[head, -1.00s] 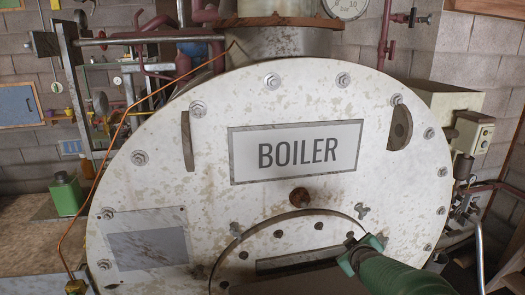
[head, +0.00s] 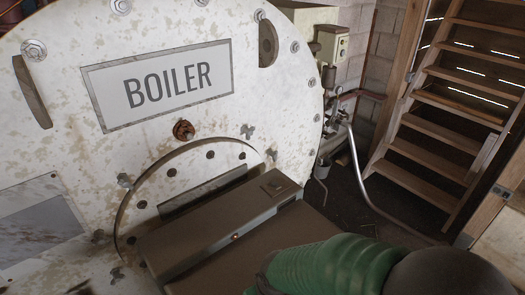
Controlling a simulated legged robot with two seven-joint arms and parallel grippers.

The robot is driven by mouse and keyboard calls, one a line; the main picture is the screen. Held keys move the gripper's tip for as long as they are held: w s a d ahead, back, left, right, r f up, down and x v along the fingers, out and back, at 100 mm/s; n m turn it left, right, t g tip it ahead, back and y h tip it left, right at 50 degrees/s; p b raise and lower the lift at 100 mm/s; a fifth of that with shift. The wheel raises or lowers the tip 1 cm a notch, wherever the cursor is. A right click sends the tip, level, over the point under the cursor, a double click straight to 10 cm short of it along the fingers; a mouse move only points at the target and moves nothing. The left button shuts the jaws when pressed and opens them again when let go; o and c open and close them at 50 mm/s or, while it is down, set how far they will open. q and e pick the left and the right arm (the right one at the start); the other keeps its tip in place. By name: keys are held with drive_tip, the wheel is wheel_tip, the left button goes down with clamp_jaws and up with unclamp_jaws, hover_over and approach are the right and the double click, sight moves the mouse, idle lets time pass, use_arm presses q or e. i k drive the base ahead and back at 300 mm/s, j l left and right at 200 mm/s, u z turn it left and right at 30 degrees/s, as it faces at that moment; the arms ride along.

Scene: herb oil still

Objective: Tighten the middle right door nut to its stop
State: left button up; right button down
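The round door (head: 170,165) sits low on the front of the white boiler (head: 240,112). Its rim carries small grey wing nuts. On the right side, one wing nut (head: 247,131) is at the upper right and another (head: 271,154) is just below it, close to the brown box. On the left side are more nuts (head: 125,181). I cannot tell how tight any nut is. The lower right of the door is hidden. My green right arm crosses the lower right corner; its gripper fingers do not show. My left gripper is out of view.
A brown flat-topped box (head: 215,235) with a small orange light covers the lower right of the door. A rusty knob (head: 183,130) is above the door. At the right are a cream control box (head: 331,44), a hose (head: 365,185) and wooden stairs (head: 445,100). Dark floor is open before the stairs.

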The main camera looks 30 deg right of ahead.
sight(270, 152)
drive_tip(key=l, duration=0.75)
drive_tip(key=i+l, duration=0.15)
drive_tip(key=l, duration=0.6)
drive_tip(key=l+u, duration=0.7)
drive_tip(key=l, duration=0.2)
drive_tip(key=k+l+u, duration=0.15)
drive_tip(key=l+u, duration=0.2)
drive_tip(key=k+l+u, duration=0.15)
drive_tip(key=l+u, duration=0.15)
drive_tip(key=l, duration=0.2)
drive_tip(key=u, duration=0.25)
